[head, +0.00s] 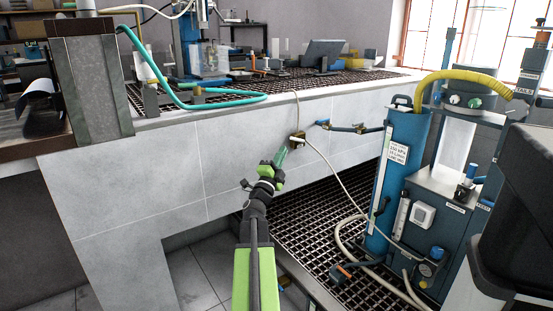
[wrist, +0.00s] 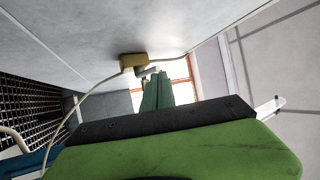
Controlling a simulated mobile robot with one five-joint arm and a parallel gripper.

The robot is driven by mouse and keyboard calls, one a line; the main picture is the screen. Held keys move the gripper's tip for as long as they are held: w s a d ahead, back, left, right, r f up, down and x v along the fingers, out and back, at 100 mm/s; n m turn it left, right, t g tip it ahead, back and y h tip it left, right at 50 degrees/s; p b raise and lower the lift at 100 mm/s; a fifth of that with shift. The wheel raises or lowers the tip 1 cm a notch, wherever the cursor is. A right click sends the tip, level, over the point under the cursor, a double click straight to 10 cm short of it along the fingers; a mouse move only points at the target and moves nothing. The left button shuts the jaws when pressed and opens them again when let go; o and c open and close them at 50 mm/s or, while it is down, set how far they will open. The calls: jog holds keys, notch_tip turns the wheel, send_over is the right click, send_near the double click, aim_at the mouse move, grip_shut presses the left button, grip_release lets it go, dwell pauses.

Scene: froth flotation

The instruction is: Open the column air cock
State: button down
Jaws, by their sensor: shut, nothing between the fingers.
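A small brass block fitting (head: 297,137) sits on the grey tiled wall below the bench top, with pale hoses joined to it. It also shows in the wrist view (wrist: 133,61), with a short grey piece beside it, close beyond my fingertips. No label on it is readable, so I cannot tell for sure that it is the column air cock. My gripper (head: 282,153) has its green fingers together, empty, just below and left of the brass block. In the wrist view the fingers (wrist: 157,88) point towards it; whether they touch it is unclear.
A blue-handled fitting (head: 322,124) and pipe stand right of the brass block. A blue cylinder (head: 402,160) with a yellow hose (head: 462,77) stands further right. A dark grating (head: 315,215) lies below. A pale hose (head: 335,172) hangs down right of my gripper.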

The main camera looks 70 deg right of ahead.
aim_at(290, 138)
jog(key=p+x, duration=0.1)
jog(key=x, duration=0.4)
jog(key=shift+f, duration=0.1)
jog(key=shift+p, duration=0.45)
